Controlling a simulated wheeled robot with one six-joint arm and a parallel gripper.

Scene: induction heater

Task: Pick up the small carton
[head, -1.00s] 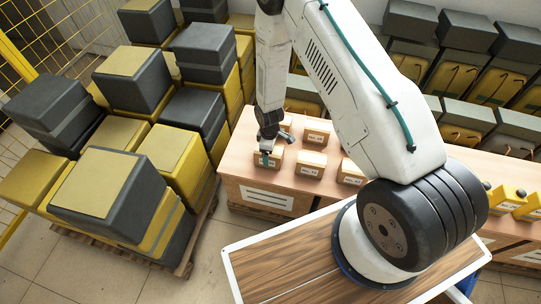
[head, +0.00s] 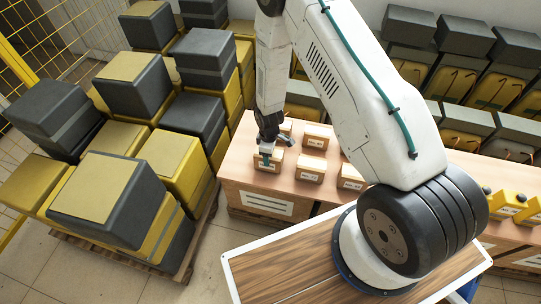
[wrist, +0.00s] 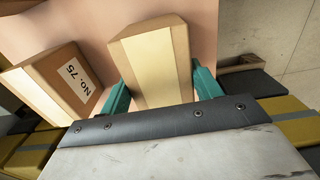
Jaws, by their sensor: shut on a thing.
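The small carton (wrist: 150,65) is a light brown box with a paler tape strip along its top. In the wrist view it sits between the two teal fingers of my gripper (wrist: 156,92), which are shut on its sides. In the head view the carton (head: 268,163) is at the left end of the wooden table, with a white label on its front. My gripper (head: 266,156) reaches down onto it from above. I cannot tell whether any gap separates the carton from the tabletop.
A carton labelled NO. 75 (wrist: 66,84) lies close beside the held one. Several similar cartons (head: 311,167) stand on the table (head: 236,168). Stacked yellow and dark grey boxes (head: 110,200) fill the left. More grey and yellow cases (head: 462,86) line the back right.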

